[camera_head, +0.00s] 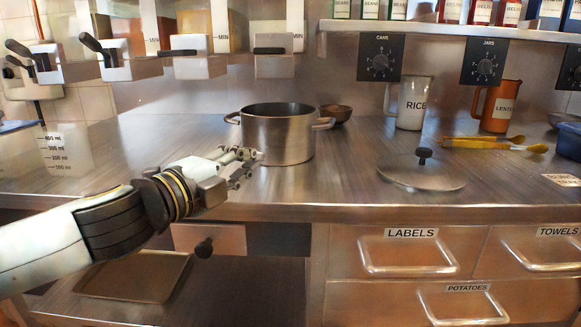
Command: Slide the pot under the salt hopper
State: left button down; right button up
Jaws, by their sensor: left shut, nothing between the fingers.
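The steel pot (278,135) stands upright on the steel counter, with a handle on each side and an open top. My left gripper (248,164) comes in from the left, and its fingers are shut and empty. The fingertips are at the pot's lower left side; I cannot tell whether they touch it. Several hoppers (197,66) with dark levers hang above the back left of the counter. No salt label is readable, so I cannot tell which one is the salt hopper. My right gripper is not in view.
A brown bowl (342,113) sits just behind the pot's right handle. A lid (422,174) lies right of the pot on the counter (350,185). A rice pitcher (412,104), a lentil pitcher (497,108) and yellow-handled utensils (490,143) are further right. Counter left of the pot is largely clear.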

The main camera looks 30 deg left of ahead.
pick_arm(q)
jog(key=shift+s+d+m+h, duration=0.2)
jog(key=shift+d+m+h, duration=0.15)
jog(key=shift+d, duration=0.2)
jog(key=shift+w+r, duration=0.15)
jog(key=shift+w, duration=0.1)
send_near(296, 134)
jog(key=d, duration=0.1)
jog(key=w+d, duration=0.1)
jog(key=d, duration=0.1)
jog(key=shift+w+b, duration=0.15)
jog(key=shift+b, duration=0.25)
jog(key=w+a, duration=0.1)
jog(key=w, duration=0.2)
jog(key=shift+a, duration=0.4)
jog(key=shift+w+a, duration=0.4)
jog(key=shift+w, duration=0.05)
